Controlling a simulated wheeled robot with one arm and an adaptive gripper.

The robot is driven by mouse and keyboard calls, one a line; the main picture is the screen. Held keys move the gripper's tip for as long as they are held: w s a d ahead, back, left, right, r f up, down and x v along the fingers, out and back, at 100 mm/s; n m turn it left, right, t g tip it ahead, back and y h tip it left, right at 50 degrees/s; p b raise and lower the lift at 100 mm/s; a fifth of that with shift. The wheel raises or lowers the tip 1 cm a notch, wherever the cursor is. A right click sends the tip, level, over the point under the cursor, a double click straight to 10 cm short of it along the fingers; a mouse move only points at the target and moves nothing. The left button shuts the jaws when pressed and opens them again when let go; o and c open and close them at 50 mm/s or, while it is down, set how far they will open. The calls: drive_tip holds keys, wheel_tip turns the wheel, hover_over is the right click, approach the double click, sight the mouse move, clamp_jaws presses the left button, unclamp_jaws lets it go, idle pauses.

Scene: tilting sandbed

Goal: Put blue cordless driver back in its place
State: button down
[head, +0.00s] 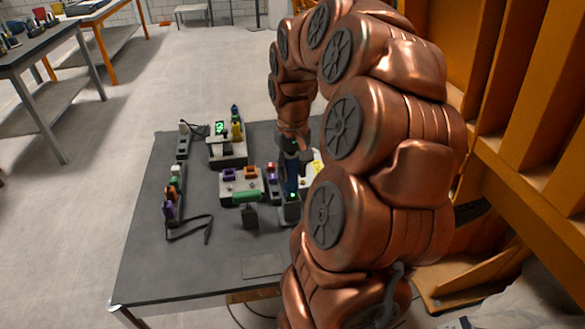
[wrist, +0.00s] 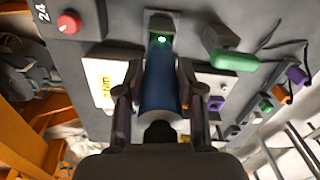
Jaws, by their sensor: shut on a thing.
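The blue cordless driver (head: 291,178) is held by my gripper (head: 292,148), its body roughly upright over the grey table. In the wrist view the blue driver (wrist: 160,82) lies between the two fingers of my gripper (wrist: 160,95), which are shut on its sides. Its far end meets a dark holder (head: 290,212) with a lit green light, also seen in the wrist view (wrist: 161,22). Whether the driver is fully seated in the holder cannot be told. My arm hides part of the table right of it.
A green-topped tool (head: 245,197) stands close left of the holder. A grey block with purple and orange parts (head: 240,183) is behind it. A yellow label (wrist: 108,85) is beside the gripper. The table's front left (head: 180,275) is clear.

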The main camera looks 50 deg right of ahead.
drive_tip(key=shift+f+b, duration=0.4)
drive_tip(key=shift+f, duration=0.2)
drive_tip(key=shift+c, duration=0.8)
unclamp_jaws()
drive_tip(key=shift+r, duration=0.1)
drive_tip(key=shift+r+p, duration=1.15)
drive_tip(key=shift+r, duration=2.75)
drive_tip(key=shift+s, duration=0.1)
